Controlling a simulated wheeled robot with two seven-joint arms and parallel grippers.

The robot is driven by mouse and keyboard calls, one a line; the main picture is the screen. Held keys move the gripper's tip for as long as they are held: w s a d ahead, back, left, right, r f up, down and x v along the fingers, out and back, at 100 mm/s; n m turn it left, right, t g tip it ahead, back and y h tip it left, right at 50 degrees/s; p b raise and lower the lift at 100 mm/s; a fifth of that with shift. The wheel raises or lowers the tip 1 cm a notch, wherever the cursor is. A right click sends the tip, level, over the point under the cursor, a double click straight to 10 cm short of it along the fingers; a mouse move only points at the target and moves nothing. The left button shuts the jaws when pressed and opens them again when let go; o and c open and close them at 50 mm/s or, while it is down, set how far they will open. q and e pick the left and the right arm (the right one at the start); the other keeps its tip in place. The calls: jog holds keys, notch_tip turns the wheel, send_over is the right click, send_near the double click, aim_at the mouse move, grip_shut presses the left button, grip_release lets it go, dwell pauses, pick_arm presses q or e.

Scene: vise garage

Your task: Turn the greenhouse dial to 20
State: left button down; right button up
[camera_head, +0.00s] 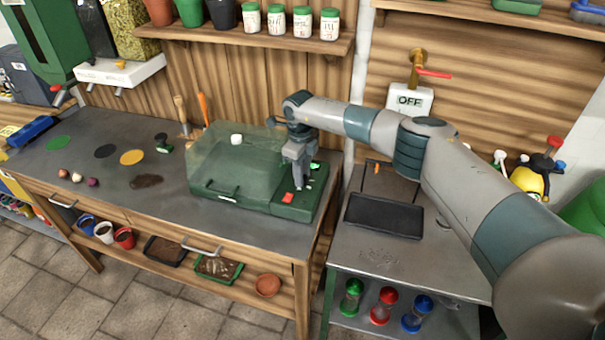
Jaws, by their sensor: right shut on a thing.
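The greenhouse (235,170) is a green box with a clear lid, standing at the right end of the left workbench. Its green control panel (305,207) is on its right side and carries a red switch (287,198). My right gripper (299,186) points down onto this panel, behind the red switch, and is shut on the greenhouse dial. The fingers hide the dial, so its setting cannot be read. My left gripper is not in view.
A black tray (384,216) lies on the metal table to the right. A shelf (260,40) with pots and green-lidded jars hangs above the greenhouse. A valve with a red handle (434,73) and an OFF sign (410,100) is on the back wall.

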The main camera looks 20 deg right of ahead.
jog(key=shift+m+b, duration=0.3)
jog(key=shift+m, duration=0.1)
jog(key=shift+f+m+b, duration=0.1)
jog(key=shift+m+b, duration=0.5)
jog(key=shift+m, duration=0.2)
jog(key=m+b, duration=0.2)
jog(key=m, duration=0.1)
jog(key=m+b, duration=0.1)
jog(key=m, duration=0.2)
jog(key=shift+w+a+m+b, duration=0.1)
jog(key=shift+m+b, duration=0.3)
jog(key=shift+m+g+b, duration=0.3)
jog(key=shift+m+b, duration=0.15)
jog(key=shift+m, duration=0.85)
jog(key=o, duration=1.1)
jog(key=shift+c, duration=0.2)
